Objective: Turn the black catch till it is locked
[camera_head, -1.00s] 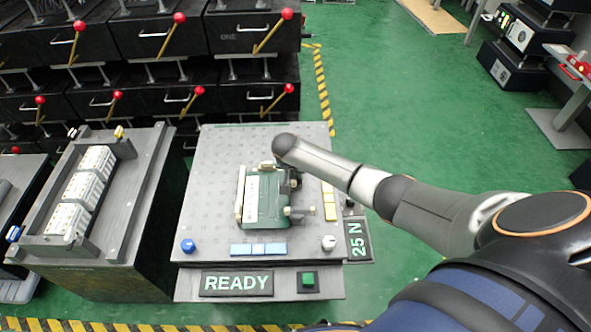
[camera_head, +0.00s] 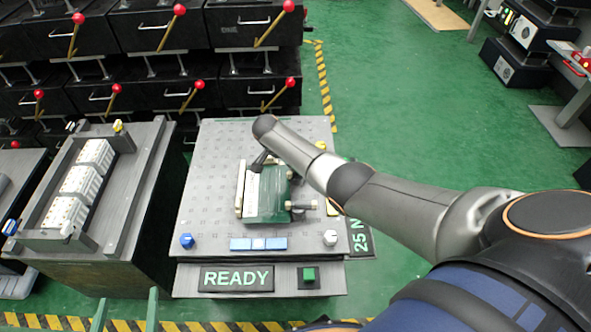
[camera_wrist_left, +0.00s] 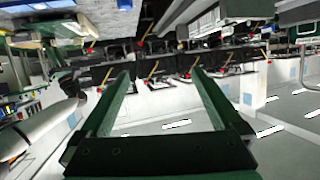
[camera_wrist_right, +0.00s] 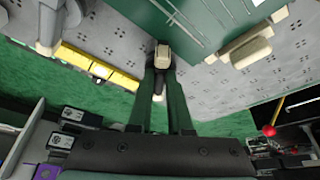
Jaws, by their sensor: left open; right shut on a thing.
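The green fixture (camera_head: 268,195) with a pale strip on its left side stands on a grey perforated plate (camera_head: 215,160). My right arm reaches over the plate, and its end hides part of the fixture's far edge. In the right wrist view, my right gripper (camera_wrist_right: 160,76) has its fingers closed together at a small pale-ended piece (camera_wrist_right: 162,53) by the green fixture's edge. The black catch is mostly hidden by the fingers; its angle cannot be told. My left gripper (camera_head: 126,306) is open and empty at the bottom left, away from the fixture.
A grey bench (camera_head: 140,185) stands left. Black drawers with red-tipped levers are behind.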

